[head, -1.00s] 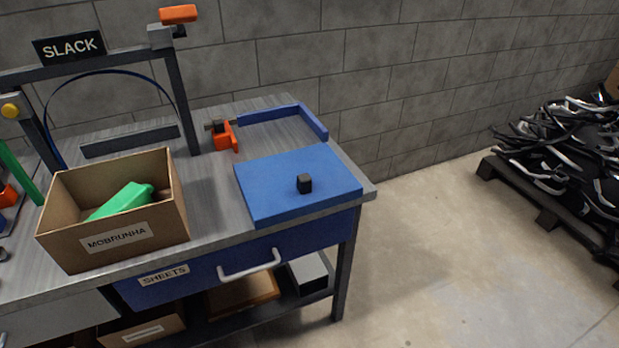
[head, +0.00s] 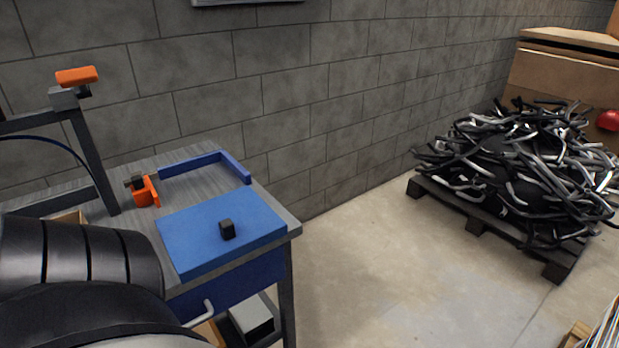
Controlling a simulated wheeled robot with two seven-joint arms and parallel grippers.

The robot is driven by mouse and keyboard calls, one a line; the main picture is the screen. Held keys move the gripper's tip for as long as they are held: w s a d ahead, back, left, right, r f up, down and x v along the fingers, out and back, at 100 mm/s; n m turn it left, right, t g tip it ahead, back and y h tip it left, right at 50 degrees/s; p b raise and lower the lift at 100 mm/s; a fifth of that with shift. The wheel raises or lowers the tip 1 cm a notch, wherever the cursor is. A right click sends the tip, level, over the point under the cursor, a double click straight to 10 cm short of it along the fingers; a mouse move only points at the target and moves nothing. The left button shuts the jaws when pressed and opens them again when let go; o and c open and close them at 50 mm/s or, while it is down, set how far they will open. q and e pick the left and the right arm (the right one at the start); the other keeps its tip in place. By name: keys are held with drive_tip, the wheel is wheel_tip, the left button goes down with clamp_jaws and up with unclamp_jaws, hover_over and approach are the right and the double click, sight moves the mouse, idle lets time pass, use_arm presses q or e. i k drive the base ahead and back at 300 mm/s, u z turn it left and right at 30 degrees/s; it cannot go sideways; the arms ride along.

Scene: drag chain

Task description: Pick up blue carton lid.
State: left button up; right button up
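The blue carton lid (head: 208,226) lies flat on the right end of the grey workbench in the head view. It has a small black knob (head: 227,229) on top. Its lower left side is close to my dark arm, which comes in from the lower left and covers the left part of the bench. Neither of my grippers shows in the frame.
A blue L-shaped rail (head: 205,163) and an orange clamp (head: 147,190) sit on the bench behind the lid. A frame post (head: 95,160) stands to the left. A pallet (head: 489,226) piled with black and silver parts stands at right. Open concrete floor (head: 370,270) lies between.

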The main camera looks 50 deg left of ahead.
sight(199, 240)
drive_tip(key=z, duration=0.15)
drive_tip(key=i, duration=0.45)
drive_tip(key=u, duration=3.1)
